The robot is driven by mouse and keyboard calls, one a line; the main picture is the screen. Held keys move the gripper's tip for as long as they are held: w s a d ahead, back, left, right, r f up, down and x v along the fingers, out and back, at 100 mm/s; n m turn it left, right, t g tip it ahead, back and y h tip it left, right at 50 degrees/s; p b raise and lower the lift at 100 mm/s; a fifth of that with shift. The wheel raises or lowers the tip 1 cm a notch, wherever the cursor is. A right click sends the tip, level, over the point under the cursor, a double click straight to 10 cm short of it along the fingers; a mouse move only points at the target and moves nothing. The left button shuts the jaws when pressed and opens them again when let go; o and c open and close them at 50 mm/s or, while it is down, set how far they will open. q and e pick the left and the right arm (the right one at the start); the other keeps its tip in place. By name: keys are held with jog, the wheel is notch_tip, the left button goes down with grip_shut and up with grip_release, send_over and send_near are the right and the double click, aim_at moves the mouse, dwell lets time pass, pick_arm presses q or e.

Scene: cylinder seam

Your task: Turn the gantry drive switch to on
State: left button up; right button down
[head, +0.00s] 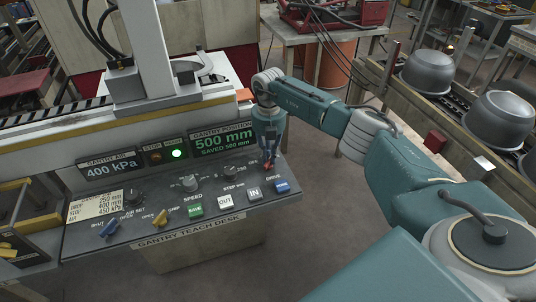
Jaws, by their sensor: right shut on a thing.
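The gantry teach desk (185,242) is a dark sloped panel on the left side of the head view. My left gripper is not in view.
Near the switch are a blue button (282,187), a white IN button (254,194) and a STEP dial (229,170). The gantry position display (223,138) reads 500 mm. Metal pots (428,71) stand on a conveyor at the right.

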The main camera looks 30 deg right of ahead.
jog(key=shift+w+d+r+m, duration=0.1)
jog(key=shift+r+m, duration=0.05)
jog(key=shift+m, duration=0.15)
jog(key=c, duration=1.7)
grip_release()
notch_tip(320, 180, up, 12)
jog(key=shift+f, duration=0.1)
